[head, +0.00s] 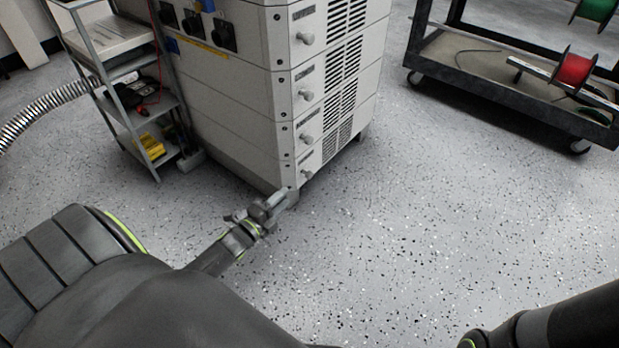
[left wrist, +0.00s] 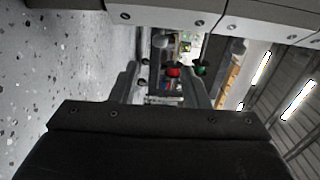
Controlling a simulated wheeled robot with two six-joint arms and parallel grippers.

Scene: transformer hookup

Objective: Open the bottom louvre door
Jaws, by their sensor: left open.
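The light grey transformer cabinet (head: 225,110) has several louvre doors stacked on its right-hand face. The bottom louvre door (head: 328,158) looks shut, with a round grey knob (head: 304,174) near its left edge. My left gripper (head: 284,199) is open and empty, low beside the cabinet's near bottom corner, just below that knob and apart from it. In the left wrist view its two fingers (left wrist: 162,84) stand apart with nothing between them. The cabinet's edge runs along the top there, with a grey knob (left wrist: 238,46) beyond the fingers. My right gripper is not in view.
A grey shelf cart (head: 135,95) with a red meter and a yellow item stands left of the cabinet. A black cart (head: 490,95) with a red spool (head: 574,70) and a green spool stands at the right. The speckled floor (head: 430,210) between is clear.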

